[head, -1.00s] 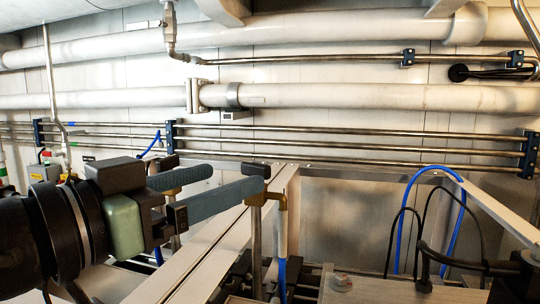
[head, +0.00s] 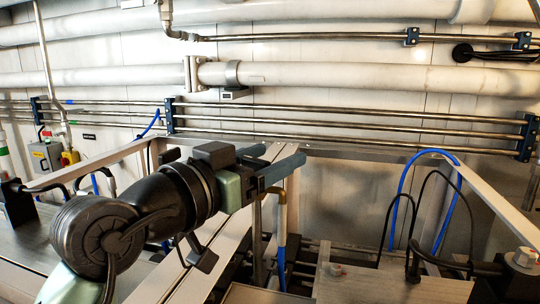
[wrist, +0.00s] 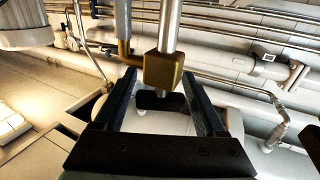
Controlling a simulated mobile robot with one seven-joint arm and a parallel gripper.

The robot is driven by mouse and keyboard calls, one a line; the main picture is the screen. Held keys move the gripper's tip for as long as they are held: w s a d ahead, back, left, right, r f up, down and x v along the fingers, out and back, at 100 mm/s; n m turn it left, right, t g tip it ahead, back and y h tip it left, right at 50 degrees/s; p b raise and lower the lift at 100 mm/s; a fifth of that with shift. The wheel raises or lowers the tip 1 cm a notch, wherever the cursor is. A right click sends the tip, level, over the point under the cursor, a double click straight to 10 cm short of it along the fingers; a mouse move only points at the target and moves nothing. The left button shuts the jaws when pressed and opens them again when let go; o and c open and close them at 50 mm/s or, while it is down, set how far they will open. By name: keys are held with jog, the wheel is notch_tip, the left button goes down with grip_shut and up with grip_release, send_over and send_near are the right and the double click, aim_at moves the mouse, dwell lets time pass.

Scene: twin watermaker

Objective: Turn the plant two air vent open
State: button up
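The air vent is a small brass valve on a thin metal pipe. In the wrist view its brass block (wrist: 163,71) is at the top centre, with a brass elbow to its left. A short black handle (wrist: 158,101) lies between my fingers. My gripper (wrist: 160,76) is open, with one finger on each side of the handle and gaps visible. In the head view my gripper (head: 283,168) is over the top of the pipe, and its fingers hide the handle. The brass elbow (head: 281,196) shows just below the fingers. I see no plant number label.
Large white pipes (head: 340,76) and thin steel pipes (head: 350,113) run along the back wall. A pale frame beam (head: 230,232) passes beside the valve. Blue hoses (head: 399,205) and black cables stand to the right. A grey box (head: 45,156) is on the left.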

grip_shut()
jog(key=shift+w+a+n+t+y, duration=0.15)
jog(key=shift+n+t+y, duration=0.5)
jog(key=shift+y, duration=0.4)
jog(key=shift+w+a+n+t+y, duration=0.15)
jog(key=shift+n+t+y, duration=0.35)
jog(key=shift+n+y, duration=0.45)
jog(key=shift+a+n+t+y, duration=0.15)
jog(key=shift+n+t+y, duration=0.45)
jog(key=shift+y, duration=0.6)
jog(key=shift+a, duration=0.1)
jog(key=shift+o, duration=1.4)
grip_release()
jog(key=shift+s, duration=0.1)
jog(key=b+v, duration=0.4)
jog(key=v, duration=0.8)
jog(key=shift+s, duration=0.35)
